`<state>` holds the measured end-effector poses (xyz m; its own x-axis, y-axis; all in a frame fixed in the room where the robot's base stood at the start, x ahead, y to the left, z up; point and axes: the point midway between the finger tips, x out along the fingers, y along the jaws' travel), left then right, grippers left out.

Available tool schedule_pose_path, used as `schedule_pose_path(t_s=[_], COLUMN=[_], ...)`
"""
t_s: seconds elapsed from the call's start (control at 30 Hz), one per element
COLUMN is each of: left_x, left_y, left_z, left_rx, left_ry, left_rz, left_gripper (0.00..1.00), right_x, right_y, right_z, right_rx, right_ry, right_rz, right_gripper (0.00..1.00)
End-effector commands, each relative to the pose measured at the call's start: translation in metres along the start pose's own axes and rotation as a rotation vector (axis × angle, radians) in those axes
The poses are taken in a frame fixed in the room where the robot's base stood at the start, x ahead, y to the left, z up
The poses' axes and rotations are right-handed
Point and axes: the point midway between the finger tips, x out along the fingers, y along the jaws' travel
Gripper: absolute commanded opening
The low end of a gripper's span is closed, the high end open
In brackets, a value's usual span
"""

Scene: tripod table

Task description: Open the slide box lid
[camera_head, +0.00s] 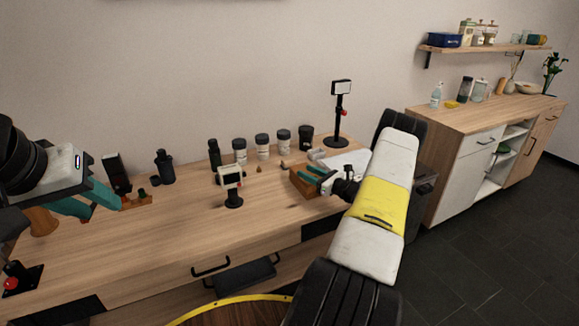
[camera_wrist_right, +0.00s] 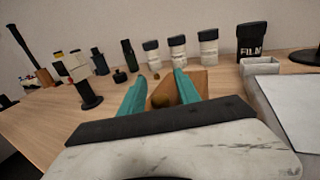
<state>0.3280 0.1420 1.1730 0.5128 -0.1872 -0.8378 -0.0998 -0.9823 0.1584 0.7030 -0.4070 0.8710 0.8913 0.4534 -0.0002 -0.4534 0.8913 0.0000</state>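A brown wooden box (camera_head: 306,188), which looks like the slide box, sits on the wooden table (camera_head: 150,235) at the right of the head view. My right gripper (camera_head: 314,174) is at this box with its teal fingers apart. In the right wrist view the brown box (camera_wrist_right: 190,86) shows between and just beyond the fingers of this gripper (camera_wrist_right: 158,78). Contact with the box or its lid cannot be made out. My left gripper (camera_head: 90,203) is far off at the table's left, fingers apart and apparently empty. My right forearm hides part of the table's right end.
Several lidded jars (camera_head: 262,146) stand behind the box. A small white-headed stand (camera_head: 232,186) is left of it, and a tall black stand (camera_head: 340,115) is behind it. A white tray (camera_wrist_right: 262,66) lies beside the box. The table's front middle is clear.

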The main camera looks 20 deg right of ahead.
Motion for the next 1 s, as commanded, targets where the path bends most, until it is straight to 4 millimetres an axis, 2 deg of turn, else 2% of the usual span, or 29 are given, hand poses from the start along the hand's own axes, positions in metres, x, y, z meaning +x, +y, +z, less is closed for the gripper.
schedule_pose_path(t_s=[0.07, 0.27, 1.0], left_x=[0.0, 0.0, 0.0], left_y=[0.0, 0.0, 0.0], left_z=[0.0, 0.0, 0.0], left_rx=[0.0, 0.0, 0.0], left_ry=[0.0, 0.0, 0.0], left_rz=[0.0, 0.0, 0.0], left_gripper=[0.36, 0.36, 0.36], right_x=[-0.0001, -0.0003, -0.0007], right_y=[0.0, 0.0001, -0.0001], right_z=[-0.0001, -0.0001, -0.0001], right_rx=[0.0, 0.0, 0.0], right_ry=[0.0, 0.0, 0.0], right_rz=[0.0, 0.0, 0.0], right_gripper=[0.39, 0.0, 0.0])
